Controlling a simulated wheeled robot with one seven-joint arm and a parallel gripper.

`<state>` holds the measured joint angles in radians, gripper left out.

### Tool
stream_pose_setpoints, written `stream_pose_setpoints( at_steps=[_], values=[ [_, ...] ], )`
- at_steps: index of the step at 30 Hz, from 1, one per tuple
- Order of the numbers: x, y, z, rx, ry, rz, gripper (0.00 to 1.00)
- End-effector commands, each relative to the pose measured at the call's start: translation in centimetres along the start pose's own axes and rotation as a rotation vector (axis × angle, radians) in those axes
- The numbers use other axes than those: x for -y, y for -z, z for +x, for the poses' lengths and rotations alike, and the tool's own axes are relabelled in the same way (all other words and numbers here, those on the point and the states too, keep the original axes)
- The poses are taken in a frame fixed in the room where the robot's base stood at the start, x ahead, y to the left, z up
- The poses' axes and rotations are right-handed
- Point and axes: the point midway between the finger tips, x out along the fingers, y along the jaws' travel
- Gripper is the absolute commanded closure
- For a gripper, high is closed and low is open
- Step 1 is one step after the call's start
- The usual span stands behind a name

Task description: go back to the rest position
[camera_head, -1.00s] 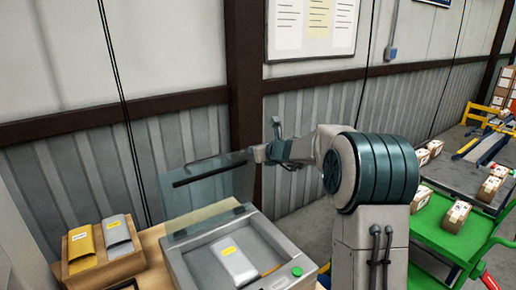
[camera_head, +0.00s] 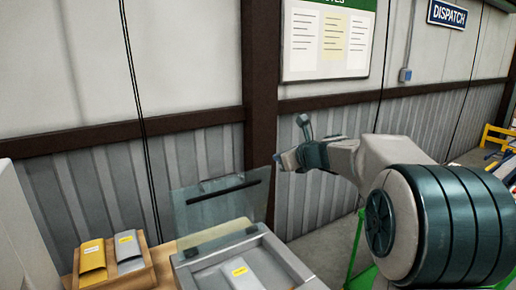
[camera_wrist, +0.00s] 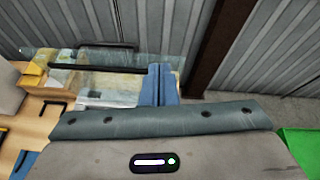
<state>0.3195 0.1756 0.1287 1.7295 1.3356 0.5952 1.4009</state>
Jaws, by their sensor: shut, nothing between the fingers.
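My gripper (camera_head: 278,159) is at the end of my raised arm, just right of and above the open clear lid (camera_head: 222,211). In the wrist view my gripper (camera_wrist: 158,70) shows as two blue fingers pressed together with nothing between them. The lid belongs to a grey box-shaped machine (camera_head: 284,254) on a wooden table. The lid stands tilted up. Inside the machine lies a pale pouch with a yellow label (camera_head: 241,274). My gripper is apart from the wall, as far as I can tell.
A wooden tray (camera_head: 142,279) with a yellow and a grey pouch stands left of the machine. A dark post (camera_head: 260,120) and ribbed wall rise behind. A notice board (camera_head: 327,42) hangs above. A green frame (camera_head: 356,250) is partly hidden behind my arm.

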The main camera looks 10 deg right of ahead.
Motion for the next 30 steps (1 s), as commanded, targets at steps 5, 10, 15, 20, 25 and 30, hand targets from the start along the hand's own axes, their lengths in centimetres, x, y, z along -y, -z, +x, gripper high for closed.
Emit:
stream_pose_setpoints(
  at_steps=[5,10,15,20,25,30],
  values=[
    [-7.5,3.1,-3.8,-0.126,-0.136,-0.517,1.0],
    [-14.0,8.5,-9.0,-0.242,-0.335,-1.088,1.0],
    [-18.5,14.9,-14.9,-0.316,-0.586,-1.63,1.0],
    [-20.7,20.8,-20.1,-0.345,-0.847,-2.06,1.0],
    [-21.4,24.7,-23.5,-0.344,-1.055,-2.33,1.0],
    [-21.4,25.9,-24.5,-0.34,-1.133,-2.416,1.0]
  ],
)
